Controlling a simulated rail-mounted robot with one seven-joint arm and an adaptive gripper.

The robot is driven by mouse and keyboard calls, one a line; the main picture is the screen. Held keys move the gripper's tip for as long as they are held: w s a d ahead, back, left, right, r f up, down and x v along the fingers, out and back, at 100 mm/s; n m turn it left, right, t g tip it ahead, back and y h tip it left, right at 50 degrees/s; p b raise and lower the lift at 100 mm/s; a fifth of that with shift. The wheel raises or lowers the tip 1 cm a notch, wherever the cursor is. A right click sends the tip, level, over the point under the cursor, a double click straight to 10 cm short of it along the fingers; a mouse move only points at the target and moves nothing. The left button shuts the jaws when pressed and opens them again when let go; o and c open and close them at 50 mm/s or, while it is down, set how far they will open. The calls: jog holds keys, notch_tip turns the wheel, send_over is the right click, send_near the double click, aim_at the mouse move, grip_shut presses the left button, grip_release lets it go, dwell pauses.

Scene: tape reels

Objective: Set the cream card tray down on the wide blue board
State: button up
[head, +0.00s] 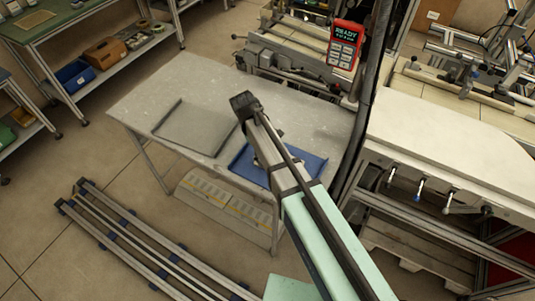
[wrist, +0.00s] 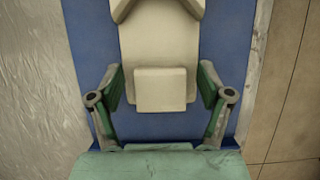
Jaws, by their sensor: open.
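The cream card tray (wrist: 160,50) lies over the wide blue board (wrist: 88,30) in the wrist view and looks set on it, with blue showing on both sides. A raised cream block (wrist: 160,90) stands on the tray. My gripper (wrist: 160,86) is open, its green-padded fingers on either side of this block, with gaps between. The tray's far end runs out of the picture. In the head view the blue board (head: 306,166) lies on the right part of the grey table, and my arm hides most of the tray and the gripper.
The grey table (head: 190,82) also bears a flat grey board with raised edges (head: 195,126) to the left. A white bench (head: 440,150) stands to the right, a machine with a red "READY" panel (head: 344,46) behind. Rails (head: 140,240) lie on the floor in front.

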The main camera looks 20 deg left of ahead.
jog(key=shift+r, duration=0.2)
jog(key=b+v, duration=0.3)
jog(key=v, duration=0.9)
jog(key=shift+b, duration=0.35)
jog(key=shift+f, duration=0.1)
